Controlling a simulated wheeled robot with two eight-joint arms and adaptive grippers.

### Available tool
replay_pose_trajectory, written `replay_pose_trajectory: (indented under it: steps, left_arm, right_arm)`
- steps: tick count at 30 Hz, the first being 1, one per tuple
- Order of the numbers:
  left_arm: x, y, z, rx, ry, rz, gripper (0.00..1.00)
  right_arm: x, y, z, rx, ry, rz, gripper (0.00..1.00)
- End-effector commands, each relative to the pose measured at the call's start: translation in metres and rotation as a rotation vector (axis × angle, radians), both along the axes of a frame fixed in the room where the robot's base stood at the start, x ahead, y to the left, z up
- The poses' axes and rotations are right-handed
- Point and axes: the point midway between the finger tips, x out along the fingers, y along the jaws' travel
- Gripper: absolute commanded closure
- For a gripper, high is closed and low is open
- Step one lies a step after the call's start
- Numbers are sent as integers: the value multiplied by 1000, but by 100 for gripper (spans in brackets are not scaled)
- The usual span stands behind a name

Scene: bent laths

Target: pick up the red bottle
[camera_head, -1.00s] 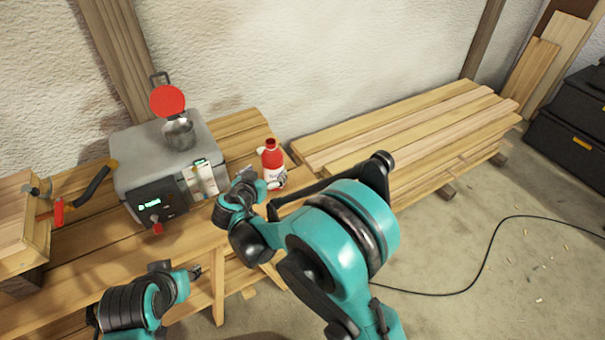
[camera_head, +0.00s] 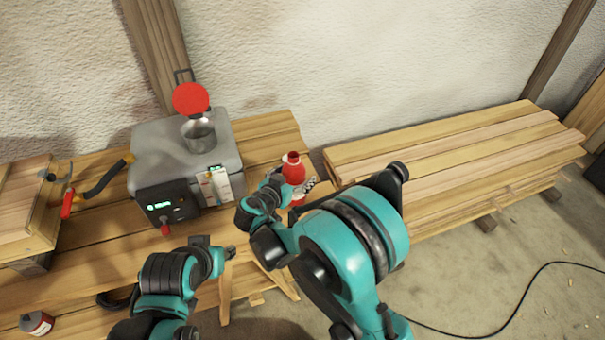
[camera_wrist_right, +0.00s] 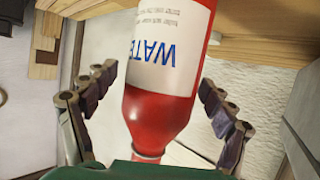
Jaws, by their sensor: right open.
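The red bottle (camera_head: 293,170) stands at the right end of the wooden bench, partly hidden by my right gripper in the head view. In the right wrist view the bottle (camera_wrist_right: 163,95) fills the middle, with a white label reading "WATE". My right gripper (camera_head: 292,188) is open, with its fingers on either side of the bottle; the right wrist view shows gaps between both fingers and the bottle. My left gripper (camera_head: 229,253) is low in the head view, in front of the bench and away from the bottle; its jaw state is too small to tell.
A grey machine (camera_head: 160,154) with a metal cup (camera_head: 199,136) and red disc (camera_head: 190,98) stands left of the bottle. A stack of planks (camera_head: 450,150) lies to the right. A red-and-white can (camera_head: 37,323) is at the lower left. A black cable (camera_head: 520,297) runs over the floor.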

Motion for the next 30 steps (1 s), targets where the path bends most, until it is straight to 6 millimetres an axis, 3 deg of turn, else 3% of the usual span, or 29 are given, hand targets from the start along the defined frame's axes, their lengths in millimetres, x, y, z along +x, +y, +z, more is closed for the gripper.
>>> replay_pose_trajectory:
  steps: [6,13,30]
  left_arm:
    - [-1,0,0,0,1,0,64]
    - [0,0,0,0,0,0,64]
    - [0,0,5,0,0,0,64]
  right_arm:
    - [-1,1,0,0,0,0,16]
    - [-1,1,0,0,0,0,75]
    - [0,1,9,0,0,0,75]
